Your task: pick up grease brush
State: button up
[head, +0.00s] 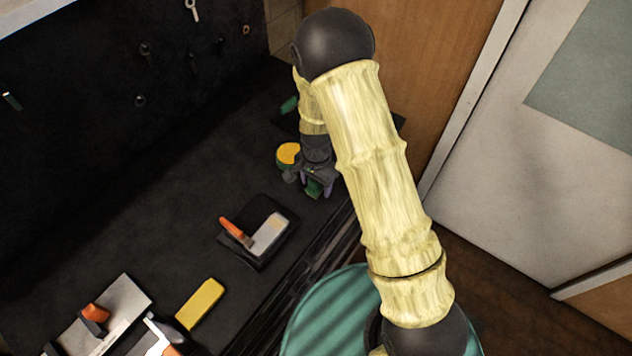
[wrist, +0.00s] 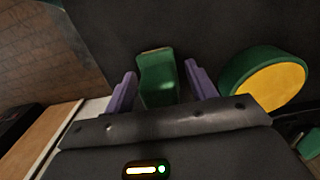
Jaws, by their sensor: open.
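My gripper (head: 317,184) points down over the dark bench, with its two purple fingers apart. In the wrist view the open gripper (wrist: 160,85) has a green block-like piece (wrist: 157,80) with a tan far edge between its fingers. This may be the grease brush, but I cannot make out its full shape. In the head view the green piece (head: 313,189) shows small between the fingers, partly hidden by the gripper.
A green round tin with a yellow top (head: 288,153) stands close beside my gripper; it also shows in the wrist view (wrist: 272,82). A dark tray (head: 254,262) holds an orange-handled tool (head: 235,232). A yellow block (head: 200,303) lies nearer. Bare bench lies left of the tin.

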dwell(0.5)
jog(key=c, duration=1.2)
notch_tip(320, 180, up, 10)
jog(key=shift+b, duration=0.85)
jog(key=o, duration=0.5)
jog(key=shift+c, duration=1.3)
